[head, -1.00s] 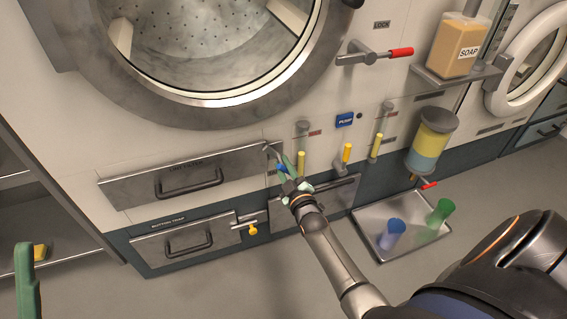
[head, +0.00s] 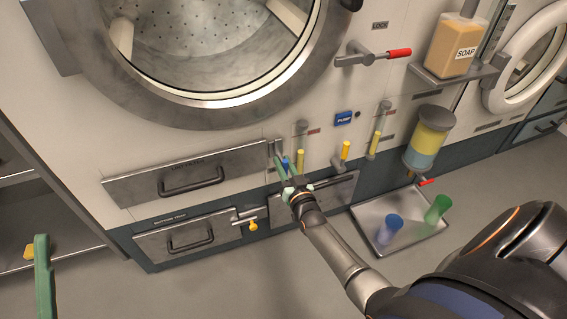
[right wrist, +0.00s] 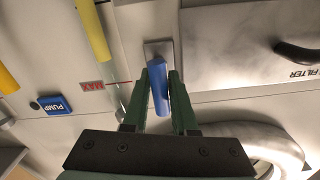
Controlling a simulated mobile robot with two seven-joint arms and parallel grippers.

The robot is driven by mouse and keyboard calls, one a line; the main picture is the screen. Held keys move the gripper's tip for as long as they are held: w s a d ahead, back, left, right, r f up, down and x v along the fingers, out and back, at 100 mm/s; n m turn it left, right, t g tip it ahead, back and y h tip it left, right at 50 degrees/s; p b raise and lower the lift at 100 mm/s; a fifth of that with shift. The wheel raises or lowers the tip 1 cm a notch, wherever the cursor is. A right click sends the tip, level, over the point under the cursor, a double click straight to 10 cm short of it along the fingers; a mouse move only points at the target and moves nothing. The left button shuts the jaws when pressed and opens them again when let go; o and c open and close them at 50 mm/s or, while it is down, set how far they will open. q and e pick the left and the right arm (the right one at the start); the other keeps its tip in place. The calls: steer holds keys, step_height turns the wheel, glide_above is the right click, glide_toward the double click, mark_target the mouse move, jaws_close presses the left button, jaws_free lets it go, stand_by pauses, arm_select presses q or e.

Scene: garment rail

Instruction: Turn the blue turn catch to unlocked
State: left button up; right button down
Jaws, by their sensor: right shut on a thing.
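The blue turn catch (head: 286,160) sits at the right end of the upper filter drawer (head: 235,168). In the right wrist view its blue lever (right wrist: 158,88) lies lengthwise between my green fingers, below a small metal mounting plate (right wrist: 157,49). My right gripper (head: 283,166) is shut on this lever, and its fingers partly hide it in the head view. My left gripper (head: 44,275) shows only as a green finger at the lower left, far from the catch; its opening cannot be judged.
A bottom drawer (head: 185,240) with a yellow catch (head: 253,225) is below. A metal tray (head: 372,233) with blue and green cups lies right of my forearm.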

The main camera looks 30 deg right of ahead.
arm_select(q)
steer(key=shift+w+f, duration=0.15)
steer(key=shift+f, duration=0.05)
arm_select(e)
steer(key=shift+a+m, duration=0.15)
steer(key=shift+m, duration=0.75)
arm_select(q)
steer(key=shift+f, duration=0.1)
arm_select(e)
steer(key=c, duration=0.7)
jaws_free()
steer(key=shift+o, duration=0.2)
arm_select(q)
steer(key=shift+n, duration=0.3)
arm_select(e)
steer(key=shift+s, duration=0.1)
